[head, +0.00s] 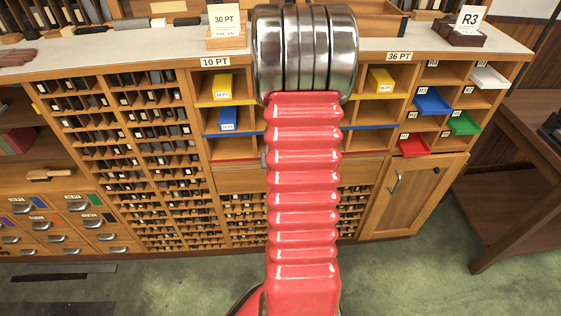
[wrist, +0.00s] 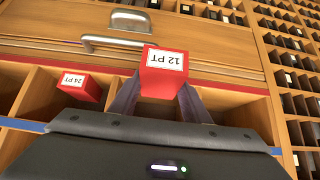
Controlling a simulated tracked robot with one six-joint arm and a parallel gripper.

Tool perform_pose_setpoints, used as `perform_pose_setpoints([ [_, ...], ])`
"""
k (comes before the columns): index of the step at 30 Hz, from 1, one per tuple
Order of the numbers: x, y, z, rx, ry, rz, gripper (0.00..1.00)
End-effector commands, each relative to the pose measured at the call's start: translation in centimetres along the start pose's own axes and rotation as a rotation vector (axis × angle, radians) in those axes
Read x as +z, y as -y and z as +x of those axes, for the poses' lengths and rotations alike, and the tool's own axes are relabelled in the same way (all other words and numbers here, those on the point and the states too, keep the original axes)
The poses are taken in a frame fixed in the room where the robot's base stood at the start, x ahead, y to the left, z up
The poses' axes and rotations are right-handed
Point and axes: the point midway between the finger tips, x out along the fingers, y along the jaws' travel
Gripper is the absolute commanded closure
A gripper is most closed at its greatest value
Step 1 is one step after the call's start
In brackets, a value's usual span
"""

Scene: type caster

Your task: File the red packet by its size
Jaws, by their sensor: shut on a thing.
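The red packet (wrist: 151,84), with a white label reading 12 PT upside down, is between the two dark fingers of my gripper (wrist: 160,96) in the wrist view. My gripper is shut on it. The packet overlaps the red strip (wrist: 228,86) along the row of open compartments; I cannot tell how deep it is. Another red packet (wrist: 86,90), labelled 24 PT, lies in a compartment to its left. In the head view my arm hides my gripper, the held packet and the middle of the rack (head: 205,91).
The rack's visible signs read 10 PT (head: 215,62) and 36 PT (head: 399,57). Yellow (head: 222,83) and blue (head: 228,115) packets sit in left compartments, another yellow packet (head: 380,76) at right. A drawer handle (wrist: 113,44) sticks out close to the held packet. Coloured trays (head: 431,101) stand further right.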

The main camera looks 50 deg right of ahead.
Motion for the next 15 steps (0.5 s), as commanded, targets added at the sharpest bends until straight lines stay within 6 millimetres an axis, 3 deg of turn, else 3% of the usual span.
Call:
perform_pose_setpoints([
  [15,-0.75,0.00,0.56,0.000,-0.002,0.000,1.00],
])
